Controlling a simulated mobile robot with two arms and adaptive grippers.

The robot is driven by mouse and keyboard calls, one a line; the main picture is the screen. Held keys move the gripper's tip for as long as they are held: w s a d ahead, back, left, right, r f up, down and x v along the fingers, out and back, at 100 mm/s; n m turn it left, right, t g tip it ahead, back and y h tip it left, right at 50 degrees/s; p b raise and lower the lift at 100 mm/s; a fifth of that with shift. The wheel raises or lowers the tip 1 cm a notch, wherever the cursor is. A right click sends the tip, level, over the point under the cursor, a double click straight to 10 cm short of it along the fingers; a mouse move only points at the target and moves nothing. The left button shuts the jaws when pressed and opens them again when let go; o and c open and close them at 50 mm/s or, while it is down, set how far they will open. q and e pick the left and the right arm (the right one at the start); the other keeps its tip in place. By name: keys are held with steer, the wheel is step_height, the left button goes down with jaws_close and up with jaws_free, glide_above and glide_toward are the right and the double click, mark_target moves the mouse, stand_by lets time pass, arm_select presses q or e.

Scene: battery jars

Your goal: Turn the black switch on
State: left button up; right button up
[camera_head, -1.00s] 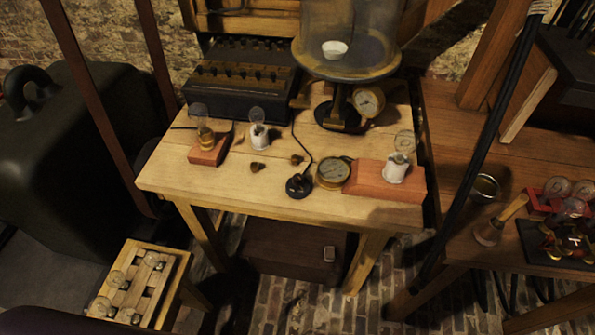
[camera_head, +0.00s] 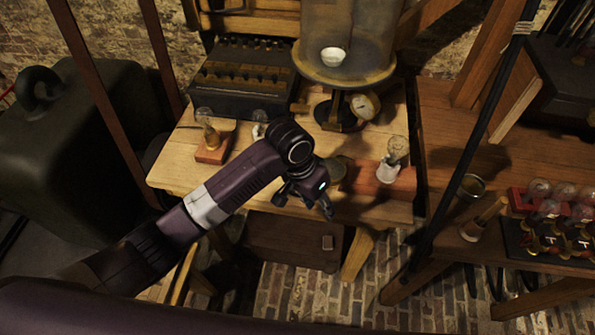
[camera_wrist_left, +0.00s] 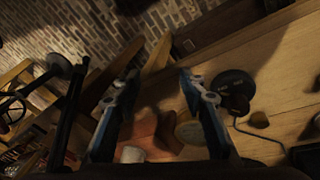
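The black switch (camera_wrist_left: 233,88) is a round black piece with a thin wire, on the wooden table (camera_head: 170,182). In the left wrist view it lies just right of the right-hand finger, outside the gap between the fingers. In the head view my left gripper and wrist hide it. My left gripper (camera_head: 304,204) is open and empty near the table's front edge; its two spread fingers also show in the left wrist view (camera_wrist_left: 158,78). The switch's on or off position is too dark to tell. My right gripper is not in view.
A round gauge (camera_head: 338,172) and a red block (camera_head: 366,184) with a bulb in a white holder (camera_head: 388,170) are right of my gripper. A bulb on a wooden block (camera_head: 212,150) stands left. A black box (camera_head: 240,85) and a glass-jar stand (camera_head: 345,75) are behind.

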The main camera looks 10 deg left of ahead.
arm_select(q)
steer(key=w+a+r+y, duration=0.1)
steer(key=w+a+r, duration=0.1)
steer(key=w, duration=0.1)
steer(key=w+a+r+y, duration=0.1)
steer(key=w+a+r, duration=0.1)
steer(key=w+r, duration=0.1)
steer(key=w+a+r+n+y, duration=0.1)
steer(key=w+a+r, duration=0.1)
steer(key=w+r, duration=0.1)
steer(key=shift+a, duration=0.1)
step_height(320, 180, down, 8)
steer(key=shift+r+p, duration=0.15)
steer(key=shift+p, duration=0.7)
steer(key=shift+c, duration=0.4)
jaws_close()
